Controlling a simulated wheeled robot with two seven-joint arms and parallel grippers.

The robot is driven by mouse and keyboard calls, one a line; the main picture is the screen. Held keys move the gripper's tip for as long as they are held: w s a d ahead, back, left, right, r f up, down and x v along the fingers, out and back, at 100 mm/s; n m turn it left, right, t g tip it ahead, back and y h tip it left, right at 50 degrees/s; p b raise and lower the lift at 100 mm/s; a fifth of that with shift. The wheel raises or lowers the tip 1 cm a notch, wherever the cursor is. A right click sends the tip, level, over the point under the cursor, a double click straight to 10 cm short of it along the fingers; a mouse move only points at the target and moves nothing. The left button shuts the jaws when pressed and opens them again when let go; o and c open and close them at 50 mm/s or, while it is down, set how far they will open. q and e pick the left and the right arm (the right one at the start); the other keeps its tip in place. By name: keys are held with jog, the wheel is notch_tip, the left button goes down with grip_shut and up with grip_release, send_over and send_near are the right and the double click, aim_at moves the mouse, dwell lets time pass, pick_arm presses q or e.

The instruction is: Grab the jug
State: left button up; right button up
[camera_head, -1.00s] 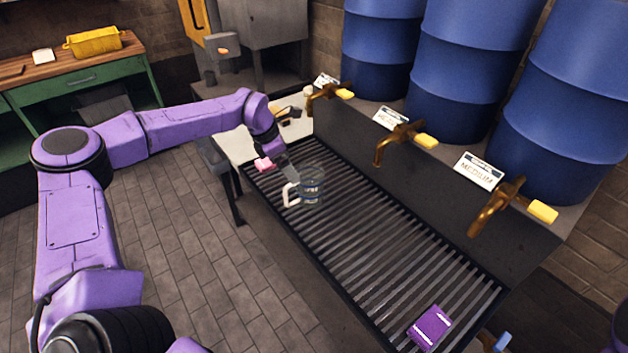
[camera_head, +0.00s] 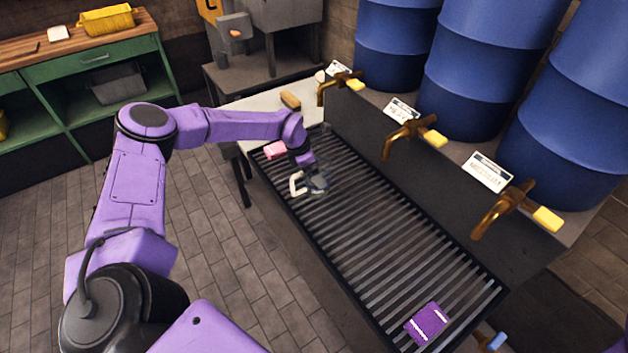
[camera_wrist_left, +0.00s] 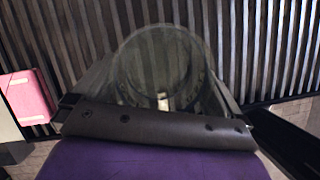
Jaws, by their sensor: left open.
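The jug (camera_head: 318,181) is a clear vessel with a pale handle (camera_head: 296,184), standing on the slatted grate (camera_head: 385,240) near its far left end. In the left wrist view the jug's round clear body (camera_wrist_left: 160,62) lies straight ahead, between the fingers. My left gripper (camera_head: 310,178) is at the jug, open, with its fingers on either side of it. In the left wrist view the gripper (camera_wrist_left: 160,88) partly hides the jug's near side. Whether the fingers touch the jug I cannot tell.
A pink block (camera_head: 275,150) lies beside the gripper, also in the left wrist view (camera_wrist_left: 27,97). A purple packet (camera_head: 428,324) lies at the grate's near end. Brass taps (camera_head: 408,135) with yellow handles overhang the grate's right side, below blue barrels (camera_head: 480,70). The grate's middle is clear.

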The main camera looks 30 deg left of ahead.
pick_arm(q)
jog(key=c, duration=1.2)
